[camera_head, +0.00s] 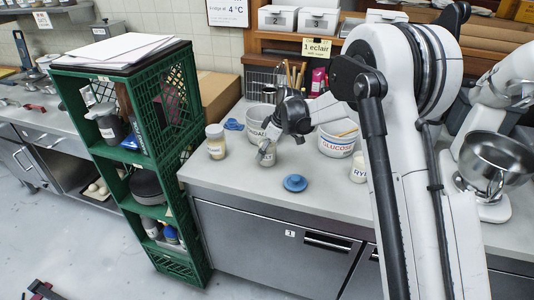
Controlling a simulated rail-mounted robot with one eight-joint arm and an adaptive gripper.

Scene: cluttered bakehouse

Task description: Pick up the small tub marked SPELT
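A tub marked RY… (359,172) stands to the right, partly hidden by my arm. I can read SPELT on nothing here.
A large tub marked GLUCOSE (338,146) and another large tub (256,121), partly hidden, stand behind my gripper. A blue lid (295,183) lies in front. A green crate rack (140,150) borders the worktop's left; a mixer bowl (494,160) stands right. The front worktop is mostly clear.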

